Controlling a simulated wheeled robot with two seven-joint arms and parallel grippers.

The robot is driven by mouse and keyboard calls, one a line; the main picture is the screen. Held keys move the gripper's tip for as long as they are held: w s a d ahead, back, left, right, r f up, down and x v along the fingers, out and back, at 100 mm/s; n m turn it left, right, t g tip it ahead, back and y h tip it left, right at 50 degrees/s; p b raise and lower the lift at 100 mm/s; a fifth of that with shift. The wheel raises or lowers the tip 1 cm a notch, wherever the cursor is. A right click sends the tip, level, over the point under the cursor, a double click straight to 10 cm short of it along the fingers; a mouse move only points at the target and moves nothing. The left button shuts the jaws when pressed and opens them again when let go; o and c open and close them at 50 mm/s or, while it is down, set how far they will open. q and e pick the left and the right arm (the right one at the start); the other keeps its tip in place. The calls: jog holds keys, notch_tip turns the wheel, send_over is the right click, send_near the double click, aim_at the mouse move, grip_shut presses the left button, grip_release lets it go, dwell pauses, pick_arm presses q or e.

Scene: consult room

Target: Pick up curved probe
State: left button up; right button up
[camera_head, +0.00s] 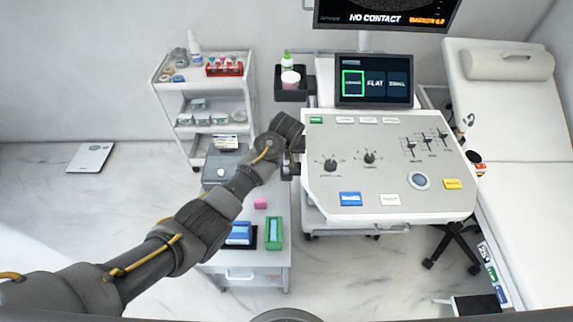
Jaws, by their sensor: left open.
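My left arm reaches in from the lower left. My left gripper (294,142) is open at the left edge of the ultrasound console (330,205), beside its upper left corner. A dark holder-like part (289,170) shows just below the gripper at that edge. I cannot make out the curved probe clearly; the gripper and wrist cover part of this area. The console's small screen (374,80) shows several tiles, the left one framed in green. My right gripper is not in view.
A white cart (160,100) with tubes and jars stands at the back left. A low cabinet (262,258) with blue and green boxes stands under my left arm. A dark bin (291,97) holds bottles. The exam bed (520,130) is on the right.

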pick_arm(q)
jog(key=shift+f, duration=0.1)
jog(key=c, duration=1)
jog(key=shift+w+r+b, duration=0.1)
jog(key=shift+r+b, duration=0.45)
jog(key=shift+r, duration=0.15)
jog(key=s+r, duration=0.4)
jog(key=s+r+p, duration=0.1)
jog(key=s+r, duration=0.2)
jog(key=s, duration=0.2)
jog(key=s+r+p, duration=0.1)
jog(key=s+r, duration=0.3)
jog(key=s, duration=0.1)
jog(key=shift+r, duration=0.35)
jog(key=shift+r, duration=0.1)
